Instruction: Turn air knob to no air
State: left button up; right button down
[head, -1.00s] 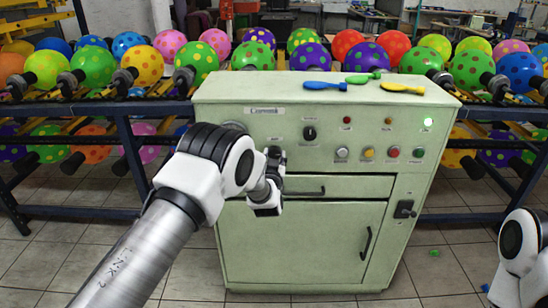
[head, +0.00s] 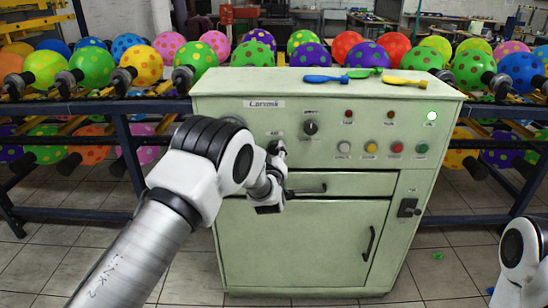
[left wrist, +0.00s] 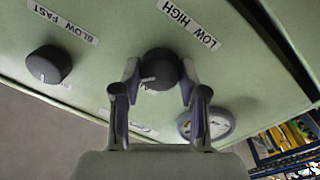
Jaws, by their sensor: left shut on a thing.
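The air knob (left wrist: 160,70) is a round dark knob on the pale green cabinet's front, by a white label reading LOW HIGH. In the left wrist view, where the lettering appears upside down, its white pointer mark faces left. My left gripper (left wrist: 160,88) has one finger on each side of this knob and is shut on it. In the head view, my left gripper (head: 276,150) is at the cabinet's upper left front, and my wrist partly hides the knob. My right arm shows at the right edge, but its gripper is out of view.
A second dark knob (left wrist: 48,64), labelled SLOW FAST, sits beside the air knob; it also shows in the head view (head: 311,128). A round gauge (left wrist: 207,122) is on the other side. Buttons and lamps line the cabinet (head: 300,245). Flat balloons (head: 362,73) lie on top.

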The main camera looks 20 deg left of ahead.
pick_arm(q)
jog(key=n+b, duration=0.1)
jog(key=n, duration=0.1)
jog(key=n+b, duration=0.1)
jog(key=n, duration=0.1)
jog(key=shift+f+n, duration=0.2)
jog(key=shift+n, duration=0.2)
jog(key=n+y+b, duration=0.1)
jog(key=n+b, duration=0.2)
jog(key=n, duration=0.2)
jog(key=n+b, duration=0.3)
jog(key=n, duration=0.1)
jog(key=shift+d+n, duration=0.1)
jog(key=shift+n, duration=0.3)
jog(key=n+b, duration=0.2)
jog(key=n, duration=0.1)
jog(key=shift+n+y+b, duration=0.3)
jog(key=shift+n+b, duration=0.1)
jog(key=n+g+b, duration=0.1)
jog(key=n+b, duration=1.4)
jog(key=b, duration=0.4)
jog(key=shift+r+n+b, duration=0.2)
jog(key=shift+n+b, duration=1.1)
jog(key=shift+b, duration=0.05)
jog(key=shift+r, duration=0.1)
jog(key=o, duration=1.2)
jog(key=shift+c, duration=0.2)
